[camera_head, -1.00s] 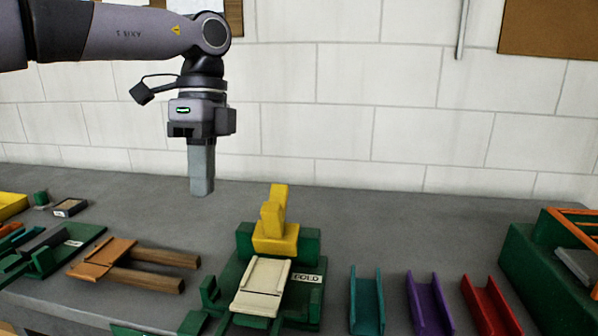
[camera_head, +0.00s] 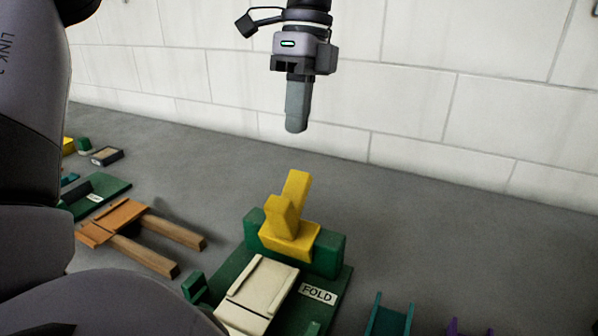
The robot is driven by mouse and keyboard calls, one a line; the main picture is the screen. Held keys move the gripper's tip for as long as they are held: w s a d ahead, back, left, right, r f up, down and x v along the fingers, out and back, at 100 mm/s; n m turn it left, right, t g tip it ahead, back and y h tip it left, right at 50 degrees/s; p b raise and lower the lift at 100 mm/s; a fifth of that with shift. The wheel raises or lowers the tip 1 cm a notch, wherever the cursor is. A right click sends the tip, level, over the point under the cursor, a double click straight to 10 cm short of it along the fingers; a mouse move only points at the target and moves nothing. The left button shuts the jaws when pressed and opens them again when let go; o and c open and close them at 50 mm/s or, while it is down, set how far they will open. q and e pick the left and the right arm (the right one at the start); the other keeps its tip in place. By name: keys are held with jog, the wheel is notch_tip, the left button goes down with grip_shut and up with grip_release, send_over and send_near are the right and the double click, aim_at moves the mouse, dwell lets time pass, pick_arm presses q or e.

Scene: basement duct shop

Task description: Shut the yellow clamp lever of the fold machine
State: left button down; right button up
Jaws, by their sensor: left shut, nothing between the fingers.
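The fold machine (camera_head: 332,280) is a green base on the grey bench, with a white label reading FOLD. Its yellow clamp lever (camera_head: 296,187) stands up, slightly tilted, on a yellow block between green blocks at the back of the base. A cream sheet piece (camera_head: 258,288) with raised edges lies on the base in front of the lever. My left gripper (camera_head: 297,126) points down with its fingers together and empty. In the picture it is just above the lever's top, with a gap between them. My right gripper is not in view.
Left of the machine lies an orange plate (camera_head: 118,222) with two wooden bars. A teal channel (camera_head: 388,318) and part of a purple channel (camera_head: 455,328) stand at the lower right. A white block wall rises behind the bench. The bench right of the lever is clear.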

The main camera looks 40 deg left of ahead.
aim_at(290, 178)
pick_arm(q)
jog(key=shift+s, duration=0.1)
jog(key=x, duration=1)
dwell(0.5)
